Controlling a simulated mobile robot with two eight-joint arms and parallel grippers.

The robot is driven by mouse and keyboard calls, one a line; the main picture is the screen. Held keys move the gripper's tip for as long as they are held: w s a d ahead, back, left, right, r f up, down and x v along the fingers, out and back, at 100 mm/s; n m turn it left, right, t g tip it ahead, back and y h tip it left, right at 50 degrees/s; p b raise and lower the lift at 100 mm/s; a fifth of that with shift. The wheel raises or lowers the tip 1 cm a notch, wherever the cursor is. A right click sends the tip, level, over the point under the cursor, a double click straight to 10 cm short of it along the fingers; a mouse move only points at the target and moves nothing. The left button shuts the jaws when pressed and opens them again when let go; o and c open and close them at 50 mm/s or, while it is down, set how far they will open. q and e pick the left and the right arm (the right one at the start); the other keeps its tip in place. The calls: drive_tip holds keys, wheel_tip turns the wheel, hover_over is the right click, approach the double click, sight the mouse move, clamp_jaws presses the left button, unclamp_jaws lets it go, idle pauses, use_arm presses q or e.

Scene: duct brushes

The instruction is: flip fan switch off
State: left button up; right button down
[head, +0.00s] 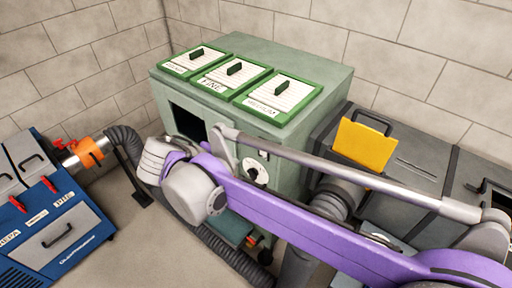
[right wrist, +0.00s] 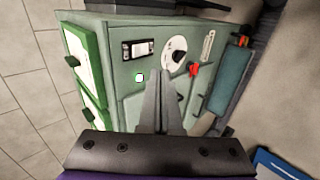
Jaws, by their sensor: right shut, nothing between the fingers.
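The green cabinet (head: 315,70) stands against the back wall. Its front panel also shows in the right wrist view (right wrist: 125,97). A small black-framed switch (right wrist: 138,49) sits on that panel, and its lettering is too small to read. A white dial (right wrist: 176,53) with a black knob is beside it. A small lit white button (right wrist: 139,77) is below the switch. My right gripper (right wrist: 163,75) is shut and empty, with its fingertips pointing at the panel just below the dial. I cannot tell whether they touch it. In the head view my purple right arm hides part of the panel.
Three green-framed panels (head: 232,72) lie on the cabinet top. A blue unit (head: 72,243) with an orange-collared hose stands at left. A black corrugated hose (head: 235,257) runs along the floor. A grey box with a yellow plate (head: 364,145) is at right.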

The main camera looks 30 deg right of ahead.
drive_tip(key=shift+w+a+r+h, duration=0.2)
drive_tip(key=shift+w+r+h, duration=0.15)
drive_tip(key=shift+r, duration=0.2)
approach(263, 150)
drive_tip(key=x, duration=0.5)
drive_tip(key=shift+a+f+p, duration=0.1)
drive_tip(key=shift+f+p, duration=0.15)
drive_tip(key=shift+p, duration=0.1)
drive_tip(key=shift+w+d, duration=0.15)
drive_tip(key=shift+d, duration=0.2)
